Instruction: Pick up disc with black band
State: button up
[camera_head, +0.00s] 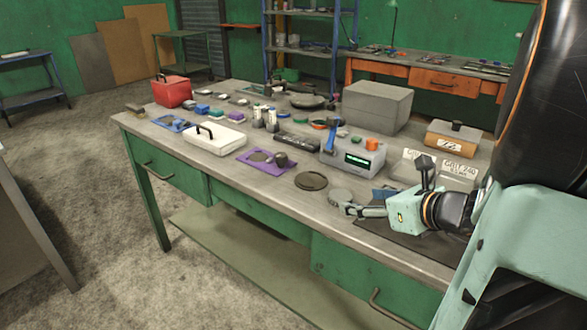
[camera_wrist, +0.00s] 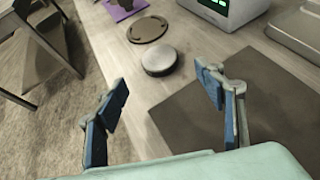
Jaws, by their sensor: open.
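The disc with a black band (camera_head: 340,196) is a round grey puck lying flat near the front edge of the green workbench. In the wrist view the disc (camera_wrist: 159,58) shows a light top and a darker side, just beyond the fingertips. My gripper (camera_head: 386,186) is to the right of the disc, low over the bench. Its fingers (camera_wrist: 163,90) are spread wide with nothing between them, and the disc lies ahead of the gap, untouched.
A dark, flat round plate (camera_head: 311,180) lies left of the disc. A grey instrument with a green display (camera_head: 353,158) stands behind. A dark mat (camera_wrist: 228,108) lies under the gripper's right side. A purple tray (camera_head: 264,161) and a white case (camera_head: 214,139) stand farther left.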

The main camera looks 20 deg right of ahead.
aim_at(340, 194)
jog(key=x, duration=0.2)
jog(key=b+x, duration=0.1)
jog(key=x, duration=0.1)
jog(key=b+x, duration=0.1)
jog(key=x, duration=0.2)
jog(key=shift+w+r, duration=0.2)
jog(key=shift+r, duration=0.05)
jog(key=c, duration=1.5)
jog(key=shift+r, duration=0.1)
jog(key=shift+c, duration=0.2)
